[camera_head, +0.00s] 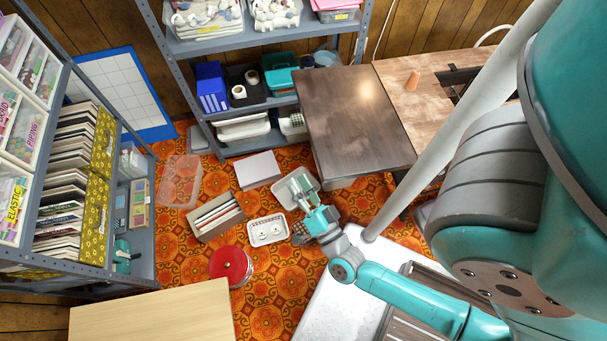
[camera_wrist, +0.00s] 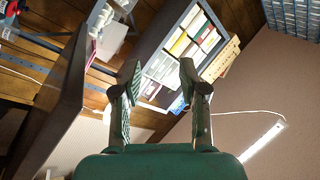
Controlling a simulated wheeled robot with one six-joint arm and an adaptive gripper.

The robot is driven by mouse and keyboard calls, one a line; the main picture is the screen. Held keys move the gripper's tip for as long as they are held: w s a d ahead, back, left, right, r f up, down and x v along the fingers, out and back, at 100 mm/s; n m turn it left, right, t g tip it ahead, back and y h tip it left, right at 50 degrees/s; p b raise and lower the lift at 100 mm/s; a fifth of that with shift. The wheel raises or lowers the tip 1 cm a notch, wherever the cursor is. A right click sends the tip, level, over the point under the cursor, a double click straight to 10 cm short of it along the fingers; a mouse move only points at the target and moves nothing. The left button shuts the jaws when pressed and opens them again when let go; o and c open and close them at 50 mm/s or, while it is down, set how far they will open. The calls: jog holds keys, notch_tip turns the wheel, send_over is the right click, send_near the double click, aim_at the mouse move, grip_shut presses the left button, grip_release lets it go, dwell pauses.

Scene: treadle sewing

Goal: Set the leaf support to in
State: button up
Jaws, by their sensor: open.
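The dark brown table leaf (camera_head: 350,110) lies flat to the left of the lighter wooden sewing table top (camera_head: 420,90) in the head view. I cannot make out the leaf support; the leaf top hides what is under it. My gripper (camera_head: 305,192) is low, in front of and below the leaf's near left corner, apart from it. In the wrist view my gripper (camera_wrist: 158,78) has its two fingers spread with nothing between them. A dark slab, seemingly the leaf (camera_wrist: 62,105), slants up the left of that view.
A grey shelf rack (camera_head: 190,70) stands behind, and a shelf of folders (camera_head: 75,160) at the left. A folder box (camera_head: 215,215), a white socket tray (camera_head: 267,230) and a red-lidded tub (camera_head: 231,266) are on the patterned floor. A pale wooden top (camera_head: 150,325) is at the front left.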

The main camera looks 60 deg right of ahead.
jog(key=shift+s+a+r+n+t+y, duration=0.15)
jog(key=shift+s+a+r+n+y, duration=0.3)
jog(key=shift+a+n+y, duration=0.3)
jog(key=shift+s+a+r+n+t+y, duration=0.2)
jog(key=shift+s+a+r+n+y, duration=0.1)
jog(key=shift+s+a+n+y, duration=0.45)
jog(key=shift+s+a+r+n+t+y, duration=0.15)
jog(key=shift+s+a+r+n+y, duration=0.2)
jog(key=shift+a+n+y, duration=0.45)
jog(key=shift+d, duration=0.2)
jog(key=shift+c, duration=0.3)
